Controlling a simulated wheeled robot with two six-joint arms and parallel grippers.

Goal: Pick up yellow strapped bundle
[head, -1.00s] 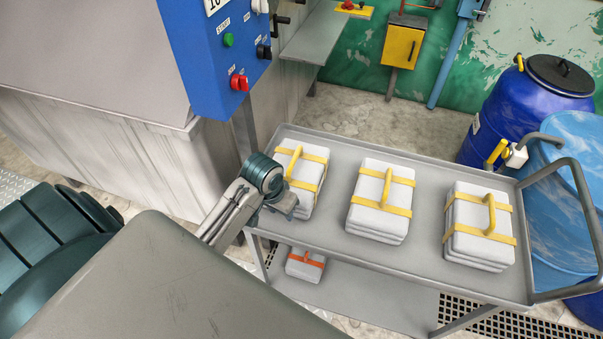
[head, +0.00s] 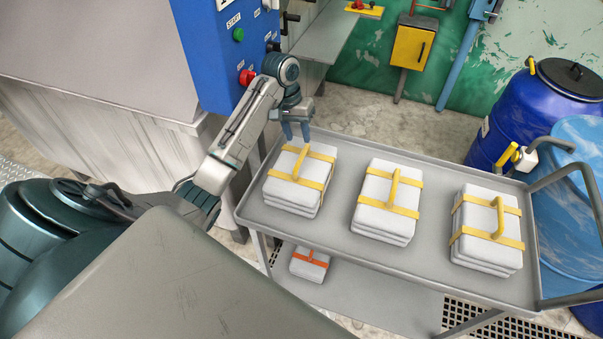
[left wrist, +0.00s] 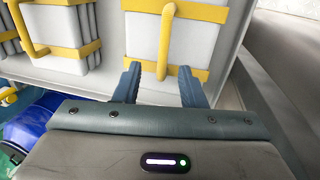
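Three white bundles with yellow straps and yellow handles stand in a row on the grey trolley's top: a left one (head: 286,189), a middle one (head: 378,190) and a right one (head: 472,214). My left gripper (head: 296,134) is open and empty at the far edge of the left bundle, apparently above it. In the left wrist view, the fingers (left wrist: 161,84) are spread, with the left bundle (left wrist: 198,42) just beyond them. Its upright handle (left wrist: 165,40) lines up between the fingertips, not gripped. My right gripper is not in view.
The trolley (head: 340,240) has a raised rim and a handle rail at right. An orange-strapped bundle (head: 310,265) lies on its lower shelf. A blue control box (head: 222,60) stands close to my left arm. Blue barrels (head: 520,115) stand at the right.

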